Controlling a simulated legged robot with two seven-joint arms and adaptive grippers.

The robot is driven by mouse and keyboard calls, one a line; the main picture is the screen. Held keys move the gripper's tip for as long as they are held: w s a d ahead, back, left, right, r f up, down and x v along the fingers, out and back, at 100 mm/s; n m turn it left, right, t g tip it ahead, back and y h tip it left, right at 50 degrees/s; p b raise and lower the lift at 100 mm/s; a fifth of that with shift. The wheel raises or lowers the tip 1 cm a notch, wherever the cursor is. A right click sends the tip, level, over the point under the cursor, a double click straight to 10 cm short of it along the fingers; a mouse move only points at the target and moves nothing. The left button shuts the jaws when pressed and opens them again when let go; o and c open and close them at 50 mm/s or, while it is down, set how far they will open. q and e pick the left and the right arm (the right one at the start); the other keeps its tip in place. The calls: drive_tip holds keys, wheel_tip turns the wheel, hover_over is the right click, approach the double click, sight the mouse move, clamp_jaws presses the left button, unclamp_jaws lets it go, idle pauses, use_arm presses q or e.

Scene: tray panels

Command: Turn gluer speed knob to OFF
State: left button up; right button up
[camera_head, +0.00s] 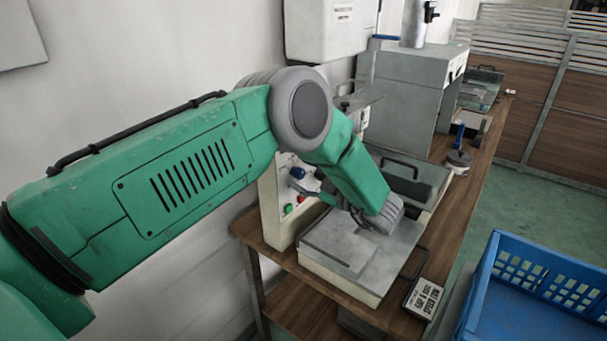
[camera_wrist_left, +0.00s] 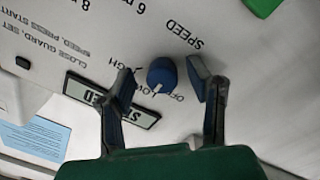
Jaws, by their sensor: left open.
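The blue speed knob (camera_wrist_left: 161,72) sits on the white gluer panel (camera_wrist_left: 215,125), under upside-down SPEED lettering. A pale mark on its lower edge points down toward the LOW lettering; OFF is printed just to its right. In the head view the blue knob (camera_head: 297,172) shows at the panel's upper part. My left gripper (camera_wrist_left: 163,78) is open, one finger on each side of the knob, with a visible gap to each. In the head view the left gripper (camera_head: 303,185) is small beside the panel, partly hidden by my forearm. My right gripper is in neither view.
A red button (camera_head: 300,199) and a green button (camera_head: 289,209) lie below the knob. A SPEED plate (camera_wrist_left: 112,100) is behind the left finger in the wrist view. A grey flat-topped tray (camera_head: 345,240) stands before the panel; a blue crate (camera_head: 530,255) is at right.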

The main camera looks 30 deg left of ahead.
use_arm(q)
drive_tip(key=c, duration=0.6)
drive_tip(key=shift+a, duration=0.15)
clamp_jaws()
drive_tip(key=shift+a, duration=0.2)
